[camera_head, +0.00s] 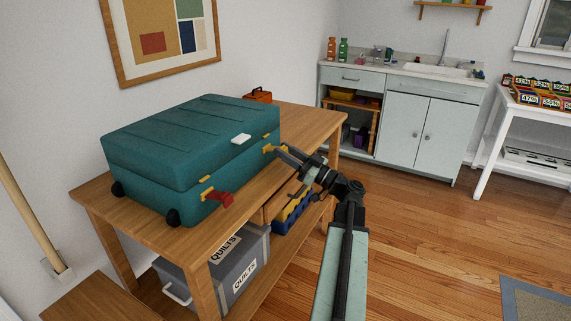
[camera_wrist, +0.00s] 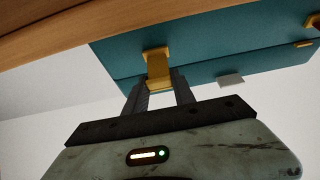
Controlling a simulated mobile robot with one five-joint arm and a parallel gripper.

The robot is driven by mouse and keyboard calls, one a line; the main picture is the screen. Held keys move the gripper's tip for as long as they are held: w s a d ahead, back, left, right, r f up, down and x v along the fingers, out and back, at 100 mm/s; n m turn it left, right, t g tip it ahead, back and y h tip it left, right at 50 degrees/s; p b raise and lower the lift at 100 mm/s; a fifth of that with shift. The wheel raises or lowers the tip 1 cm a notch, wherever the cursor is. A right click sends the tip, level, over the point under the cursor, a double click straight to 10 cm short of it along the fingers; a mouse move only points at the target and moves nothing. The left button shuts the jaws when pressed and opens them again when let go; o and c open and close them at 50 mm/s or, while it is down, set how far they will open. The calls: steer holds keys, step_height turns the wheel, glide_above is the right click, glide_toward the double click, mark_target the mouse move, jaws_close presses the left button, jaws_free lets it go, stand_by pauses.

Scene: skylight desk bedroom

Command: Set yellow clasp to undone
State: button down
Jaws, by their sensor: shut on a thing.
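In the wrist view the clasp (camera_wrist: 156,60) sits between the fingers of my gripper (camera_wrist: 159,82). In the head view my gripper (camera_head: 279,150) reaches it from the right and is shut on it. A second yellow clasp (camera_head: 206,180) with a red piece (camera_head: 219,199) hanging at it is nearer the left. I cannot tell whether the held clasp is fastened.
The wooden table (camera_head: 170,231) has a bare front strip. An orange box (camera_head: 258,95) stands behind the suitcase. A grey QUILTS bin (camera_head: 262,250) and a blue-yellow crate (camera_head: 291,214) are below. Open floor lies at right.

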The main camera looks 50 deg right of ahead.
steer(key=shift+f, duration=0.1)
stand_by(0.3)
steer(key=c, duration=1)
jaws_free()
steer(key=shift+c, duration=0.2)
steer(key=shift+s, duration=0.1)
steer(key=b+v, duration=0.3)
steer(key=v, duration=0.4)
steer(key=shift+s+f, duration=0.25)
steer(key=shift+f, duration=0.05)
